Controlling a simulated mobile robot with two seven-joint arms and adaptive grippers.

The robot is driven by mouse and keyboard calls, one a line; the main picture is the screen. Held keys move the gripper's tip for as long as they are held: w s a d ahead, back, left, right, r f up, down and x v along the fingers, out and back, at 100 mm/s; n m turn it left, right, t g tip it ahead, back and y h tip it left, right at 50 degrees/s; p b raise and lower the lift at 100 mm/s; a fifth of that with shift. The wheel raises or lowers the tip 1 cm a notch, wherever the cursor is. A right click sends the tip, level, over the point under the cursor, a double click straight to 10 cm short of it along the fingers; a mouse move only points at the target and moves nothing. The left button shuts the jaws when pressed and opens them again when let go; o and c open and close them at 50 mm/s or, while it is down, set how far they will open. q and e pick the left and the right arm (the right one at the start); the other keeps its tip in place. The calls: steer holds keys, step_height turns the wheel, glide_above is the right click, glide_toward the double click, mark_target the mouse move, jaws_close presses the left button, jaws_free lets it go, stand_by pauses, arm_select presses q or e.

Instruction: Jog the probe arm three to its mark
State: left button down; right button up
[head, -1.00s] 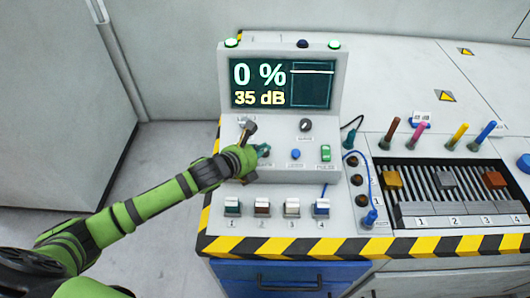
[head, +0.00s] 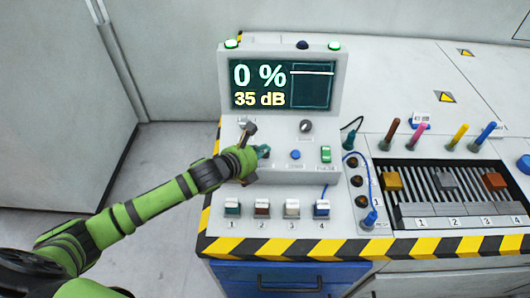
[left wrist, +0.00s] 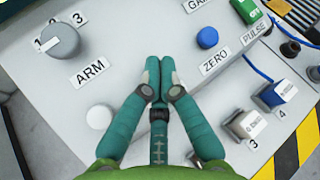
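My left gripper (head: 263,152) is over the sloping panel of the console. In the left wrist view its two teal fingers (left wrist: 160,70) are together, with nothing seen between them. The grey ARM knob (left wrist: 60,40) is left of the fingertips, apart from them; its white pointer is turned toward the 1. The blue ZERO button (left wrist: 207,38) is to their right. The numbered switches include switch 3 (head: 292,207), a white one. My right gripper is not in view.
The screen (head: 283,84) reads 0 % and 35 dB. A green PULSE switch (head: 326,154) and a dark GAIN knob (head: 306,126) are on the panel. A blue cable with a plug (head: 370,218) runs beside the bed. Coloured pens (head: 457,137) stand behind it.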

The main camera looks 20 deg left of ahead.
arm_select(q)
steer(key=shift+w+f, duration=0.15)
steer(key=shift+f, duration=0.25)
steer(key=shift+w+a+f+b, duration=0.1)
steer(key=shift+w+f+b, duration=0.05)
steer(key=shift+f+b, duration=0.35)
stand_by(2.4)
steer(key=shift+r, duration=0.15)
stand_by(2.1)
steer(key=shift+s+r+p, duration=0.2)
steer(key=shift+r+p, duration=0.4)
steer(key=shift+p, duration=0.4)
steer(key=shift+s+r, duration=0.1)
steer(key=shift+r, duration=0.05)
steer(key=r+p, duration=0.1)
steer(key=p, duration=0.1)
steer(key=s+r+p, duration=0.1)
steer(key=r+p, duration=0.1)
steer(key=s+r+p, duration=0.1)
steer(key=shift+d+r+p, duration=0.3)
steer(key=shift+d+p, duration=0.1)
stand_by(0.4)
